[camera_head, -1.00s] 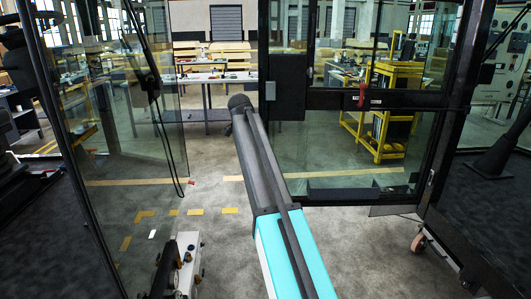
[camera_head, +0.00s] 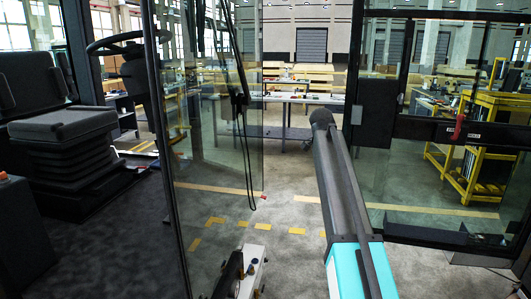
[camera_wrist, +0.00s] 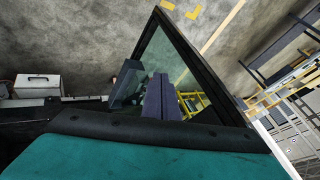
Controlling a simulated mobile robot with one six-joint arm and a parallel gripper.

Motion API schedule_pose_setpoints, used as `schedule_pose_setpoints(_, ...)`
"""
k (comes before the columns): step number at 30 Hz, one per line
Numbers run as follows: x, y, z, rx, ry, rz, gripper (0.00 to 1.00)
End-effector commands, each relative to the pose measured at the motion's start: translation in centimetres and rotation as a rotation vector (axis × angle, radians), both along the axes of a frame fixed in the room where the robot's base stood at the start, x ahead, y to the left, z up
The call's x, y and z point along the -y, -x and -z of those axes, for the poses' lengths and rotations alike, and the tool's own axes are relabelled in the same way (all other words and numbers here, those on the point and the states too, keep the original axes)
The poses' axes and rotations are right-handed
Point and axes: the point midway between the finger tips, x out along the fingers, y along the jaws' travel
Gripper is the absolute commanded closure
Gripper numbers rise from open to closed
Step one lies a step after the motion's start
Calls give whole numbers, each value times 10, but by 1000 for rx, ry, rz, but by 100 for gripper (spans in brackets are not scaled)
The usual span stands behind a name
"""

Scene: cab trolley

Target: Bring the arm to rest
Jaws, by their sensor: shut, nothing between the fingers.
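My arm (camera_head: 347,200) reaches forward from the lower right of the head view, teal near the base and dark grey further out. It ends there in a dark rounded part, between the glass door and the dark frame on the right. My gripper is not made out in the head view. In the wrist view the gripper (camera_wrist: 161,84) shows as two greyish-purple fingers side by side, shut and empty. They stand above a teal and black body, in front of a dark-framed glass pane (camera_wrist: 172,58). Whether they touch the pane cannot be told.
A glass door (camera_head: 205,150) stands left of my arm. A dark framed panel (camera_head: 440,130) with a red handle stands close on the right. A black seat (camera_head: 70,140) is at left. A table (camera_head: 280,97) and a yellow rack (camera_head: 485,150) stand beyond. Open floor lies between.

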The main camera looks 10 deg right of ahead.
Motion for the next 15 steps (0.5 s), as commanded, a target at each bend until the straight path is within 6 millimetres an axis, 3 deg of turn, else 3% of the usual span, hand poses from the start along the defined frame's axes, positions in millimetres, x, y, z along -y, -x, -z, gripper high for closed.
schedule_pose_setpoints(5,-8,-5,29,-33,-5,-10,100)
schedule_pose_setpoints(15,-25,0,151,-167,-21,-28,100)
